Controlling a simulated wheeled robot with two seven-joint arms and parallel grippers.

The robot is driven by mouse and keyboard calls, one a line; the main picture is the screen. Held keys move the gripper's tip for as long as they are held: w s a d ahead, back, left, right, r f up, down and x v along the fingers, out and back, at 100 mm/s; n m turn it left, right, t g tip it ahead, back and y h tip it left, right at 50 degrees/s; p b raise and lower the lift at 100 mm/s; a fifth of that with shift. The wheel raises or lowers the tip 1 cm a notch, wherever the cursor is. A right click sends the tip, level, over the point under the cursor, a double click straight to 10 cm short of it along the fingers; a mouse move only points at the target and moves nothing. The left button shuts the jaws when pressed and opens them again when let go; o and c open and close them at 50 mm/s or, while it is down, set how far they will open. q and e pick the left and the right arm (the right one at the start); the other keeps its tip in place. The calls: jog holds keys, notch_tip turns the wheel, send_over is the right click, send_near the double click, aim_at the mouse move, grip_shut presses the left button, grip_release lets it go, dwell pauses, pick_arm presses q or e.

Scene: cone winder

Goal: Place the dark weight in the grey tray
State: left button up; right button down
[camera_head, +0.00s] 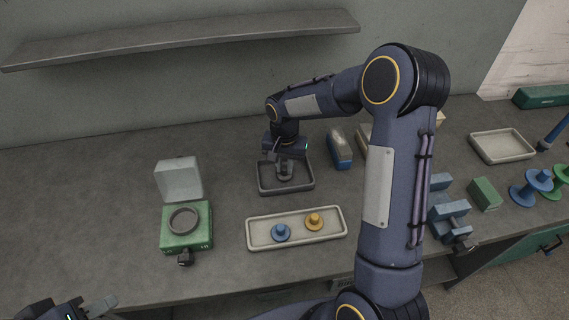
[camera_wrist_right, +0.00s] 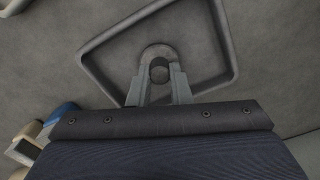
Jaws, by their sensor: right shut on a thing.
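The grey tray (camera_head: 264,190) stands in the middle of the table, below the shelf; its rim also shows in the right wrist view (camera_wrist_right: 232,55). My right gripper (camera_head: 284,164) reaches down over the tray, shut on the dark weight (camera_head: 284,173). In the right wrist view the weight (camera_wrist_right: 158,52) is a rounded grey piece between the fingertips, seen within the tray's rim. I cannot tell whether it touches the tray floor. My left gripper (camera_head: 88,310) is at the bottom left corner, partly cut off, away from the tray.
A cream tray (camera_head: 254,241) with a blue and a yellow spool stands in front. A green device (camera_head: 187,240) with a raised lid is at left. A blue-and-cream box (camera_head: 339,150) stands right of the grey tray. Another cream tray (camera_head: 503,147) and spools are far right.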

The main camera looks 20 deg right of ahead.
aim_at(284, 167)
jog(key=shift+f, duration=0.2)
jog(key=c, duration=1.3)
grip_release()
jog(key=shift+r, duration=0.1)
notch_tip(284, 167, up, 12)
jog(key=s+r+n+t+y, duration=0.1)
jog(key=s+r, duration=0.2)
jog(key=s, duration=0.4)
jog(key=s+r+n+t+y, duration=0.1)
jog(key=s+r+n, duration=0.15)
jog(key=s, duration=0.35)
jog(key=s+a+f+t, duration=0.1)
jog(key=s, duration=0.3)
jog(key=s+a+f+n+t+y, duration=0.1)
jog(key=s, duration=0.4)
jog(key=s+a+f+n+t, duration=0.1)
jog(key=s, duration=0.3)
jog(key=shift+s+a+f+t+y+b, duration=0.1)
jog(key=shift+s+a+t+y+b, duration=0.05)
jog(key=shift+a+t+y+b, duration=0.2)
